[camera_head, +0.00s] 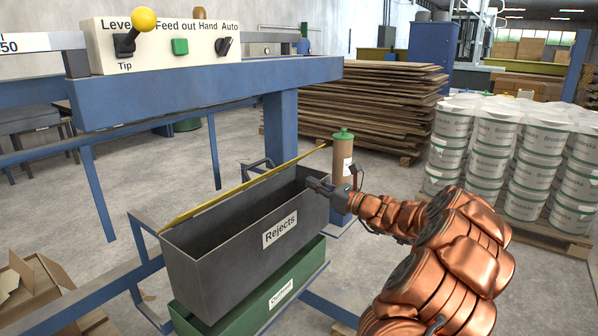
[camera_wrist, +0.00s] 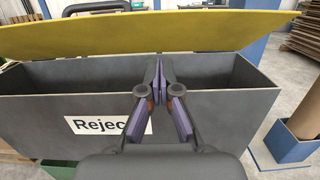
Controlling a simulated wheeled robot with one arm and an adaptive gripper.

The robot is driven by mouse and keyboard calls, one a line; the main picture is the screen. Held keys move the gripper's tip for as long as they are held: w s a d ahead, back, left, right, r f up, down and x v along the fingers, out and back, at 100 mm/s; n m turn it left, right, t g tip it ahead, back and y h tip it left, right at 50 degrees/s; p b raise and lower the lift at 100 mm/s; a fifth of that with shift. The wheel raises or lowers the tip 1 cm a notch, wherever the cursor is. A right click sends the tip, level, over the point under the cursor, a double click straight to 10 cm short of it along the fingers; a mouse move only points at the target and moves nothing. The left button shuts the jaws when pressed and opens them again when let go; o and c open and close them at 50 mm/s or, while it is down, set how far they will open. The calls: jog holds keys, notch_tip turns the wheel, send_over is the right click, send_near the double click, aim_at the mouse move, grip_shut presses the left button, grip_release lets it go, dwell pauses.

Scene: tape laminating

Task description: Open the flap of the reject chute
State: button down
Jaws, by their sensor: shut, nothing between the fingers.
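The reject chute is a dark grey bin (camera_head: 215,262) labelled "Rejects", on a blue frame left of centre in the head view. It also shows in the wrist view (camera_wrist: 35,112). Its yellow flap (camera_head: 228,193) stands raised along the far long edge, so the bin's top is open. In the wrist view the flap (camera_wrist: 150,35) spans the back of the bin, edge on its hinges. My gripper (camera_head: 311,182) is at the bin's right end, near the rim. In the wrist view its fingertips (camera_wrist: 157,62) are together, empty, in front of the flap. I cannot tell whether they touch it.
A green bin (camera_head: 290,290) with a label sits below the grey bin. A blue beam with a control panel (camera_head: 165,45) and yellow-knobbed lever stands above left. A brown cylinder with a green cap (camera_head: 342,160) stands behind my gripper. Pallets of boards and white buckets are at right.

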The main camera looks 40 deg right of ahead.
jog(key=w+a+r, duration=0.1)
jog(key=w+r, duration=0.2)
jog(key=w, duration=0.2)
jog(key=shift+r+b, duration=0.25)
jog(key=shift+b, duration=0.05)
jog(key=shift+w+a+r+p, duration=0.1)
jog(key=shift+a+r+p, duration=0.05)
jog(key=shift+p, duration=0.2)
